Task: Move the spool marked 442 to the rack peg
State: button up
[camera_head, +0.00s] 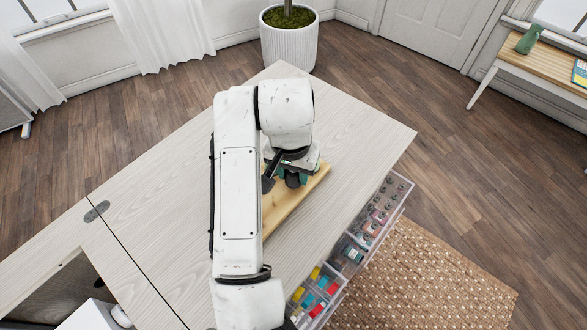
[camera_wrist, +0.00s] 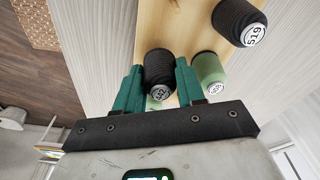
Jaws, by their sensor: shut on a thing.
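My gripper (camera_wrist: 159,78) is shut on a black spool (camera_wrist: 159,68) in the wrist view, with one green finger on either side. Its small white end label looks like 442 but is hard to read. The wooden rack board (camera_wrist: 160,18) lies beyond it. A small peg-like tip (camera_wrist: 174,3) shows at the board's top edge, partly cut off. In the head view my gripper (camera_head: 292,176) is over the board (camera_head: 283,208), and my arm covers much of it; the held spool is not clear there.
A black spool (camera_wrist: 238,20) labelled 519 or similar and a light green spool (camera_wrist: 209,68) stand on the board to the right. Another green piece (camera_wrist: 156,104) shows partly below the held spool.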

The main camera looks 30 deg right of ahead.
jog(key=o, duration=1.1)
jog(key=r, duration=0.3)
jog(key=r+p, duration=0.1)
jog(key=r, duration=0.3)
jog(key=a+r, duration=0.1)
jog(key=r, duration=0.2)
jog(key=shift+s+r+p, duration=0.4)
jog(key=shift+f, duration=0.1)
